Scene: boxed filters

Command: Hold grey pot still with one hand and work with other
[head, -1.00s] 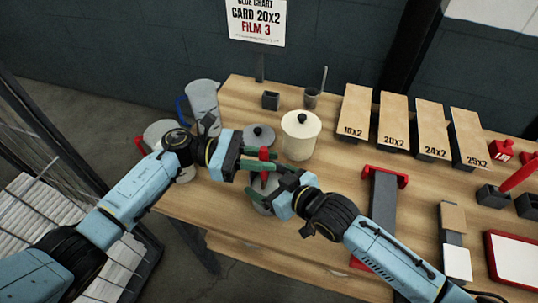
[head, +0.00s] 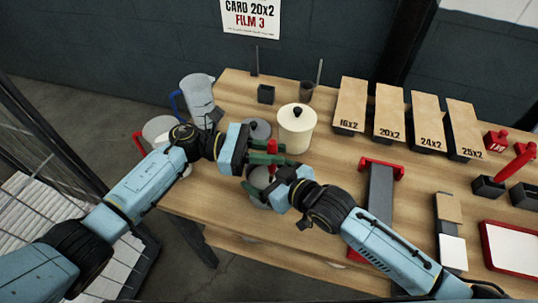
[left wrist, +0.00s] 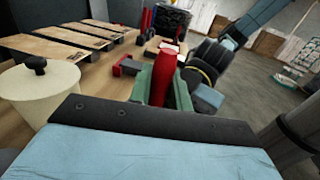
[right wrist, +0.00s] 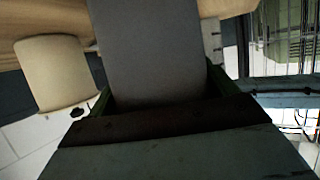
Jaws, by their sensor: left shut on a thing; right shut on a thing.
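The grey pot (head: 259,179) stands near the left front of the table, partly hidden by my grippers. My right gripper (head: 263,188) is shut on it from the front right. Its grey surface (right wrist: 150,50) fills the middle of the right wrist view. My left gripper (head: 266,153) is shut on a red handle (head: 273,147) just above and behind the pot. The handle (left wrist: 162,78) stands upright between green fingers in the left wrist view. What lies below the handle is hidden.
A grey knobbed lid (head: 257,128) and a cream pot (head: 297,131) stand close behind. A grey jug (head: 200,97) and a red-handled light vessel (head: 158,130) are at left. Labelled boxes (head: 389,110) line the back. A grey red-ended fixture (head: 380,190) lies at right.

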